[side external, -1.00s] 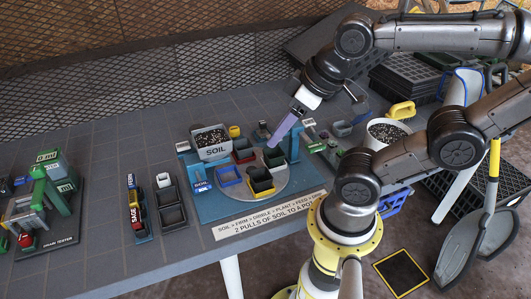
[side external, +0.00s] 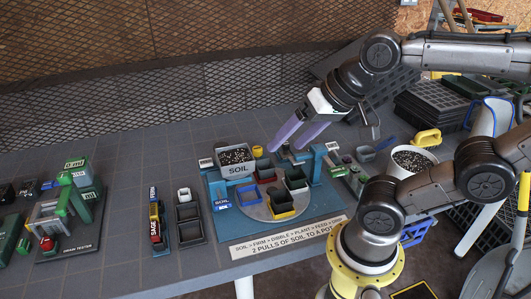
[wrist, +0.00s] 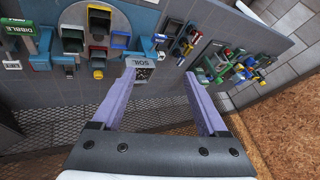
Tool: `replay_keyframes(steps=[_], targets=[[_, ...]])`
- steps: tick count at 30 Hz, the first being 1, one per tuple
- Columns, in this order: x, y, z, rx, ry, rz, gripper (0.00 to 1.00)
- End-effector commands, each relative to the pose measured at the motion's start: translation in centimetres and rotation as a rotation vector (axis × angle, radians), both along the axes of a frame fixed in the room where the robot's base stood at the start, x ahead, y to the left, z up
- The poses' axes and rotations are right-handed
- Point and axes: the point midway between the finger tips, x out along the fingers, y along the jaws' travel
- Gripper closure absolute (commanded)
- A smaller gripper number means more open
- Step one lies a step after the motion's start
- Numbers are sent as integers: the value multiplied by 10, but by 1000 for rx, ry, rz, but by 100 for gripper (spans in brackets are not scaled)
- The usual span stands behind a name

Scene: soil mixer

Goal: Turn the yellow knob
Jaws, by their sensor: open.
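The yellow knob (side external: 257,152) is a small round piece at the back right of the white soil bin (side external: 237,162) in the side view. In the wrist view a small yellow piece (wrist: 98,74), likely the knob, shows left of the soil bin (wrist: 140,66). My gripper (side external: 284,147) has two long purple fingers, spread apart and empty. It is above and to the right of the knob in the side view, with the left fingertip close to it in the picture. The wrist view shows the open fingers (wrist: 160,75) pointing toward the bench; contact is not visible.
A round grey turntable (side external: 258,208) carries several coloured pots in front of the bin. Blue posts (side external: 316,165) stand to the right. A green tester (side external: 75,190) and black trays (side external: 188,222) are at the left. A mesh wall (side external: 130,90) closes the back.

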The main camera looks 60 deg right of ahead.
Motion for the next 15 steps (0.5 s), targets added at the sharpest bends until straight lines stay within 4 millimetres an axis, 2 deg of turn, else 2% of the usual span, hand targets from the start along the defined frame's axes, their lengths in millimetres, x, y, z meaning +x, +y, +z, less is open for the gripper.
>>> replay_keyframes(steps=[4, 8, 11, 14, 15], targets=[[44, -2, 19, 275, 3, -367, 24], [93, -19, 26, 522, 26, -736, 24], [135, -47, 22, 715, 47, -1049, 24], [176, -90, 5, 903, 64, -1379, 24], [189, -110, -5, 969, 69, -1503, 24]])
